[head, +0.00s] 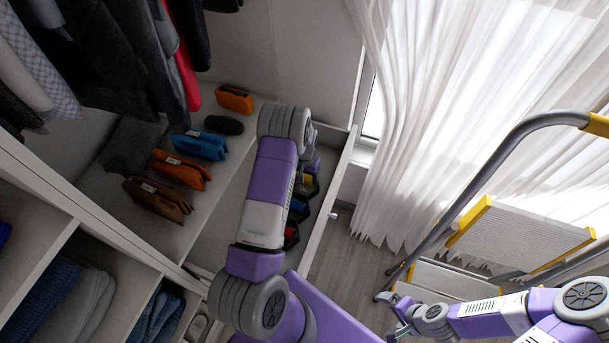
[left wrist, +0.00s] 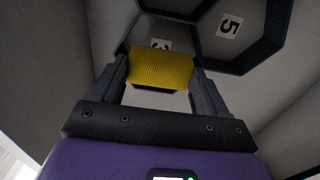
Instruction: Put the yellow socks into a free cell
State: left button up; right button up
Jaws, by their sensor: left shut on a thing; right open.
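The yellow socks (left wrist: 160,68) are a ribbed yellow bundle clamped between the two fingers of my left gripper (left wrist: 158,80) in the left wrist view. Dark hexagonal cells lie beyond them: an empty-looking one labelled 5 (left wrist: 229,26), and one labelled 3 (left wrist: 161,45), partly hidden behind the socks. In the head view my left gripper (head: 309,166) is over the open drawer (head: 328,200), and a bit of yellow shows below it. I cannot tell whether the socks touch a cell. My right gripper (head: 400,312) is open and empty at the lower right, away from the drawer.
Blue and red items sit in dark cells (head: 291,236) in the drawer, partly hidden by my left arm. Orange, blue and brown bundles (head: 199,145) lie on the shelf to the left, with clothes hanging above. A stepladder (head: 520,235) and curtains are at the right.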

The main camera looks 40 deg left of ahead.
pick_arm(q)
jog(key=o, duration=1)
notch_tip(320, 180, up, 8)
jog(key=shift+f+p, duration=0.15)
jog(key=shift+p, duration=0.8)
